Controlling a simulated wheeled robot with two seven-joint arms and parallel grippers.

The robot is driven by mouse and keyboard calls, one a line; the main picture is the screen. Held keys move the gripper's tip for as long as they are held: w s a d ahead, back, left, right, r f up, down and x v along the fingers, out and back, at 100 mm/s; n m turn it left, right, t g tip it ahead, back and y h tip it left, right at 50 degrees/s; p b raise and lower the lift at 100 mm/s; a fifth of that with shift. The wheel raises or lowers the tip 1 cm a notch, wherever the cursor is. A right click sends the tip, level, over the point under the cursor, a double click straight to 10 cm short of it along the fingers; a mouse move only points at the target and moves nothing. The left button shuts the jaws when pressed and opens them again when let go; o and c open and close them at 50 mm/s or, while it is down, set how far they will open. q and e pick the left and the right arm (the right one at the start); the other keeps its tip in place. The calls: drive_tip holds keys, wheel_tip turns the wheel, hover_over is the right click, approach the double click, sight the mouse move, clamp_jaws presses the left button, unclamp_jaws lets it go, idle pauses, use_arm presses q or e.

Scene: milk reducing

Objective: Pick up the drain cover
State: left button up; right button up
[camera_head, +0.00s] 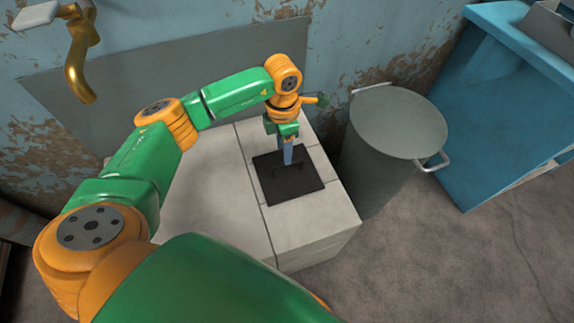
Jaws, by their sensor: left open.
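The drain cover (303,186) is a dark, nearly black square plate lying flat on top of a pale tiled block. A low dark handle seems to stand up near its middle. My left gripper (286,160) points down over the far left part of the cover, close to the handle. Its jaws are open, but the fingers overlap in this view, so the gap between them is hard to see. I cannot tell whether the fingertips touch the cover. My right gripper is not in view.
The pale tiled block (215,205) stands against the peeling blue wall. A grey lidded metal bin (398,122) with side handles stands just right of it. A blue cabinet (490,110) is farther right. A brass tap (78,70) hangs at upper left. Bare floor (440,260) lies at lower right.

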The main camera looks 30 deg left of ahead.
sight(287, 168)
use_arm(q)
drive_tip(key=f, duration=0.2)
drive_tip(key=f+b, duration=0.1)
drive_tip(key=f, duration=0.1)
drive_tip(key=f+b, duration=0.1)
drive_tip(key=f, duration=0.1)
drive_tip(key=shift+w+d, duration=0.1)
drive_tip(key=shift+d, duration=0.3)
drive_tip(key=shift+f, duration=0.45)
clamp_jaws()
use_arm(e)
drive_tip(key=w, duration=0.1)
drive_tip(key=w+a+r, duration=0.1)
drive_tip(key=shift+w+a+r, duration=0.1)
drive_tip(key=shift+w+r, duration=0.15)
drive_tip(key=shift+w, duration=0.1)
use_arm(q)
drive_tip(key=shift+r, duration=0.1)
